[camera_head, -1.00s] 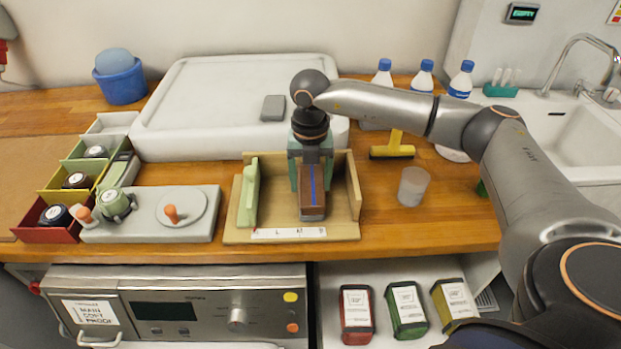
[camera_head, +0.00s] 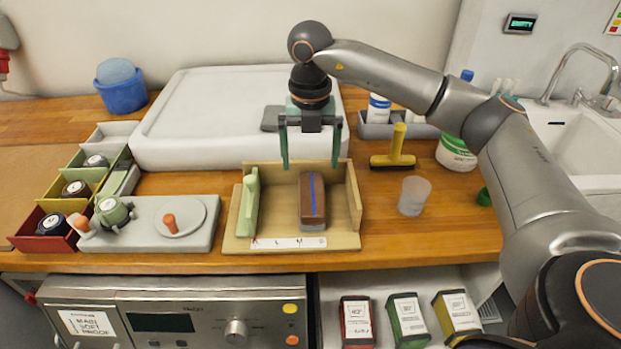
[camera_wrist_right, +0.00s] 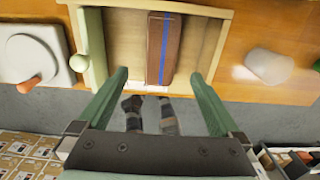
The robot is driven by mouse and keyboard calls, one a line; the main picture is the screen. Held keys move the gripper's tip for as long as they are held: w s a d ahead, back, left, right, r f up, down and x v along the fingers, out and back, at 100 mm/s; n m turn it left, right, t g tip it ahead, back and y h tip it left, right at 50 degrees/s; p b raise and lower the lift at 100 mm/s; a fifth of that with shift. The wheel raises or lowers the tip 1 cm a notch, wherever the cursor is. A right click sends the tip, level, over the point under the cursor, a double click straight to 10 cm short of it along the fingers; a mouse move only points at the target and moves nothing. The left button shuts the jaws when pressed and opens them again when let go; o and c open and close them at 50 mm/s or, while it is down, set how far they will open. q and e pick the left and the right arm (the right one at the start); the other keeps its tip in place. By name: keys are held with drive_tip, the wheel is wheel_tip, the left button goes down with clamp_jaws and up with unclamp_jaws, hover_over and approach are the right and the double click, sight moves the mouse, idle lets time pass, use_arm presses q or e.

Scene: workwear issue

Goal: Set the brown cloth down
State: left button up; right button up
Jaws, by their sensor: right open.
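The brown cloth (camera_head: 312,201) is a folded brown block with a blue stripe along its top. It lies in the right part of a shallow wooden tray (camera_head: 285,173), apart from my gripper. It also shows in the right wrist view (camera_wrist_right: 164,50), beyond the fingertips. My right gripper (camera_head: 312,160) is open and empty, raised above and behind the cloth in the head view. Its two green fingers are wide apart in the right wrist view (camera_wrist_right: 158,82). My left gripper is not in view.
A light green piece (camera_head: 249,204) stands in the tray's left part. A grey board with orange knobs (camera_head: 155,226) is to the left. A translucent cup (camera_head: 414,196) and a yellow squeegee-like tool (camera_head: 394,158) are to the right. A big white box lid (camera_head: 200,110) lies behind.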

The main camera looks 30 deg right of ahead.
wheel_tip(320, 180, up, 4)
drive_tip(key=shift+f, duration=0.25)
